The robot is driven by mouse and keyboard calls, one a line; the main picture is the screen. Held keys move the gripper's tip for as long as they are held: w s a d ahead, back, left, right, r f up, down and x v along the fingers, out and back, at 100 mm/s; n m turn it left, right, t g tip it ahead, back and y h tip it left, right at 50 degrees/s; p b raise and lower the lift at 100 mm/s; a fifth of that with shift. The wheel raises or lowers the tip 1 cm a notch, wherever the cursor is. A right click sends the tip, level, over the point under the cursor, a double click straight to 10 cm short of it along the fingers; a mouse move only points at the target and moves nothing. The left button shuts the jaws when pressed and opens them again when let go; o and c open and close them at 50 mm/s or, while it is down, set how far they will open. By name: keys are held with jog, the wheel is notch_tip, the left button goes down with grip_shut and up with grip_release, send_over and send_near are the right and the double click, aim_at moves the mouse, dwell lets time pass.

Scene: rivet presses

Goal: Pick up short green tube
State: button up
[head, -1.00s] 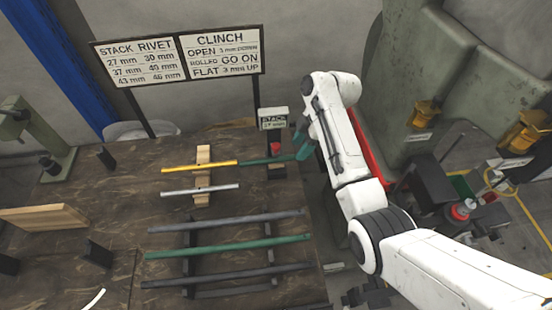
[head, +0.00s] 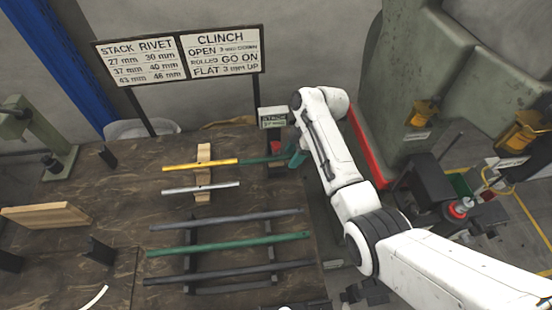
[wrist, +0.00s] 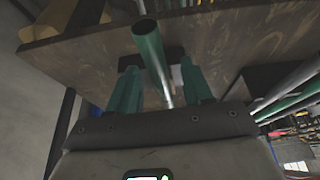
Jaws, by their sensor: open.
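The short green tube (head: 255,160) lies near the back right edge of the bench, its left end close to the yellow tube. In the wrist view the green tube (wrist: 153,58) runs between my two teal fingers, its round hollow end toward the top. My gripper (wrist: 160,82) is open, with a finger on each side of the tube and visible gaps. In the head view my gripper (head: 298,158) is at the right end of the tube, partly hidden by my wrist.
A yellow tube (head: 200,166) and a silver tube (head: 200,188) lie on a wooden rest. In front are two grey tubes and a long green tube (head: 228,244) on dark supports. A stack sign (head: 273,117) stands behind; a large press (head: 425,90) is right of my arm.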

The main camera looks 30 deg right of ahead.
jog(key=shift+f, duration=0.1)
jog(key=shift+c, duration=0.3)
grip_shut()
dwell(0.4)
